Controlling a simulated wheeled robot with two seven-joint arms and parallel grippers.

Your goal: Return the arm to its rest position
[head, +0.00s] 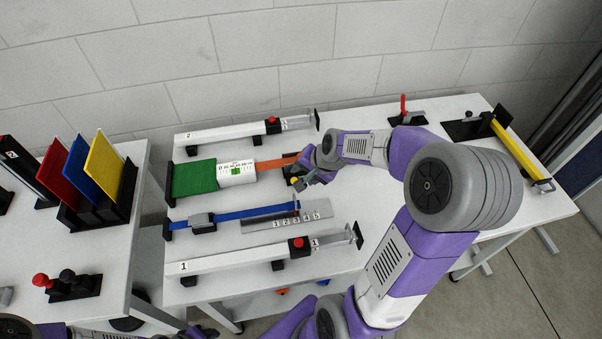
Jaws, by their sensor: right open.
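My right arm comes up from the bottom right, bends at a large grey elbow and reaches left over the table. The gripper seems to hold nothing. My left arm shows only in part along the bottom left edge. A grey end of it (200,333) is cut off by the frame, so its jaws cannot be read.
The white table (350,270) carries two white rails (225,134), a green plate (194,179), a blue strip (245,213) and a numbered grey plate (288,219). A red-handled clamp (404,110) and a yellow bar (520,153) are right. A side table holds coloured panels (81,170).

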